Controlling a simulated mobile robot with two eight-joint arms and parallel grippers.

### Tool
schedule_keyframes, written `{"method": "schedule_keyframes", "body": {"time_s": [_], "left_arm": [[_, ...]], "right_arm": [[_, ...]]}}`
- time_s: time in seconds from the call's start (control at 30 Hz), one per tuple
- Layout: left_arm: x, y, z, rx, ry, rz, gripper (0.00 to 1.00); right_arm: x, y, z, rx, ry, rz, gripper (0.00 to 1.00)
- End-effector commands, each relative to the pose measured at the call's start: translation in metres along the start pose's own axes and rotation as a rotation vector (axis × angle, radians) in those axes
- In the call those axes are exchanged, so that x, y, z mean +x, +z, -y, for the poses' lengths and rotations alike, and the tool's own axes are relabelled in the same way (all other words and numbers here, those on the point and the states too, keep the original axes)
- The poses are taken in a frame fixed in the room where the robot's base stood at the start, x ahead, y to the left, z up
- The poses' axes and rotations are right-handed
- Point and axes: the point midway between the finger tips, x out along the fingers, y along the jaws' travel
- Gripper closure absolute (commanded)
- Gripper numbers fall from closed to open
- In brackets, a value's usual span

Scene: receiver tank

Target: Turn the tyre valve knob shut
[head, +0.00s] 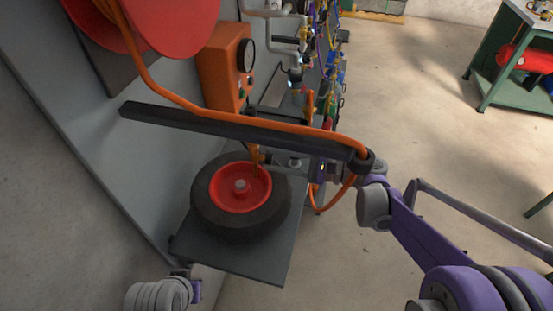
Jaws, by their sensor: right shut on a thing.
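The tyre (204,205) with its red rim (232,203) lies flat on a dark grey shelf (230,259). A small orange-brown fitting (256,156) stands at the tyre's far edge, under the black bar; this looks like the tyre valve with its knob. My right gripper (272,160) reaches in from the right below the bar, with its fingertips at this fitting, and is shut on what looks like the knob. The knob itself is small and mostly hidden. My left arm's end (185,284) is low at the left, away from the tyre; its fingers are not clear.
A black bar (220,124) and an orange hose (265,127) cross just above the tyre and my right gripper. An orange box with a gauge (223,68) and a red reel (165,20) are behind.

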Motion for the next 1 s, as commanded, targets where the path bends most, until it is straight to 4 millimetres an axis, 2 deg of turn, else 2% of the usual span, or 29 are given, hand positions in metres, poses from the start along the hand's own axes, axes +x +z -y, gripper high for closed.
{"method": "schedule_keyframes", "body": {"time_s": [0.47,0.5,0.63,1.0], "left_arm": [[0.0002,0.0001,0.0,0.0,0.0,0.0,1.0],[0.0001,0.0001,0.0,0.0,0.0,0.0,1.0],[0.0002,0.0001,0.0,0.0,0.0,0.0,1.0],[0.0,0.0,0.0,0.0,0.0,0.0,1.0]], "right_arm": [[-0.0001,-0.0001,-0.0002,0.012,0.0,0.0,1.0],[-0.0001,-0.0001,-0.0001,0.012,0.0,0.0,0.56],[-0.0001,0.0,-0.0001,0.012,0.0,0.0,0.33],[-0.0055,-0.0003,0.0003,0.011,-0.001,-0.001,0.33]]}}
